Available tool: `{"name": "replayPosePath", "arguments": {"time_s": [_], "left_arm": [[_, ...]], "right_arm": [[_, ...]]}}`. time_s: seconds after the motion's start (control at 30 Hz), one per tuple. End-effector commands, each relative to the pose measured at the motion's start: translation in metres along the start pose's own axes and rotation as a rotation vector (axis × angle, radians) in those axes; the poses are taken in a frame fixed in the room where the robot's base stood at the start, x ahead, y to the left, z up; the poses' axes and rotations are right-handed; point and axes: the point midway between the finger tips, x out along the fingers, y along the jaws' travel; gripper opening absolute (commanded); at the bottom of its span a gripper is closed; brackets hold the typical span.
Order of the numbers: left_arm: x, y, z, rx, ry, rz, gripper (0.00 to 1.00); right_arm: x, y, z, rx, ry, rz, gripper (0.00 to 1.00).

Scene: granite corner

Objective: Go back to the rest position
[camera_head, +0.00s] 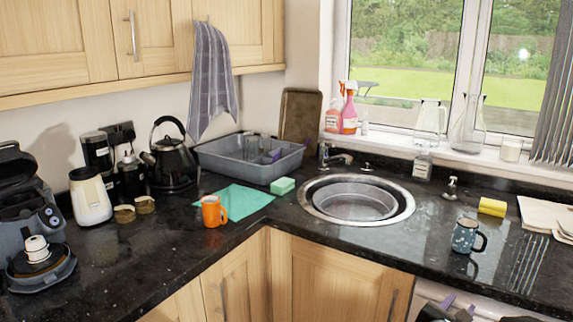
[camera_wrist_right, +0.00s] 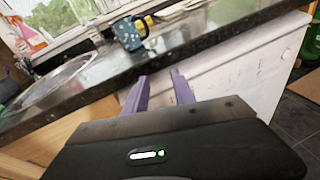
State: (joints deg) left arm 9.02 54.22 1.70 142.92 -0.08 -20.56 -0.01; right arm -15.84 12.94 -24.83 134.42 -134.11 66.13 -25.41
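My right gripper (camera_head: 460,305) shows at the bottom edge of the head view, low in front of the counter, mostly cut off. In the right wrist view its two purple fingers (camera_wrist_right: 160,88) stand apart with nothing between them, so it is open and empty. The fingers are below the counter edge, in front of a white panel (camera_wrist_right: 225,85). A blue speckled mug (camera_head: 467,236) stands upright on the counter above and beyond the gripper, apart from it; it also shows in the right wrist view (camera_wrist_right: 130,33). My left gripper is not in view.
The dark granite counter (camera_head: 350,250) holds an orange mug (camera_head: 214,212) by a teal cloth (camera_head: 240,199), a sink with a round basin (camera_head: 352,200), a yellow sponge (camera_head: 492,207), a grey dish tub (camera_head: 245,165) and a black kettle (camera_head: 172,160). Wooden cupboards (camera_head: 325,280) are below.

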Motion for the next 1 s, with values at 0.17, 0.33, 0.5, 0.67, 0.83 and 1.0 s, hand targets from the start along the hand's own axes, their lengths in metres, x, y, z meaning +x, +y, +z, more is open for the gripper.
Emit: {"name": "replayPosePath", "arguments": {"time_s": [0.17,0.33,0.5,0.67,0.83,1.0], "left_arm": [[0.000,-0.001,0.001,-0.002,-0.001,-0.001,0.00],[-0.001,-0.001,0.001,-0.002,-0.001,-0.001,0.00],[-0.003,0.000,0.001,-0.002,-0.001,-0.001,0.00],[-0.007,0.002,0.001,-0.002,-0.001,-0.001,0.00],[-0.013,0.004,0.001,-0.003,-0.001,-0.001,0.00],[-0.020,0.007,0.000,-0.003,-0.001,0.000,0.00]], "right_arm": [[-0.009,-0.010,-0.047,0.114,0.184,-0.060,0.31],[-0.033,-0.016,-0.111,0.256,0.413,-0.147,0.31],[-0.091,-0.017,-0.198,0.480,0.728,-0.315,0.31],[-0.187,0.001,-0.286,0.835,1.073,-0.614,0.31],[-0.272,0.036,-0.341,1.308,1.262,-1.026,0.31],[-0.309,0.049,-0.377,1.767,1.149,-1.442,0.31]]}}
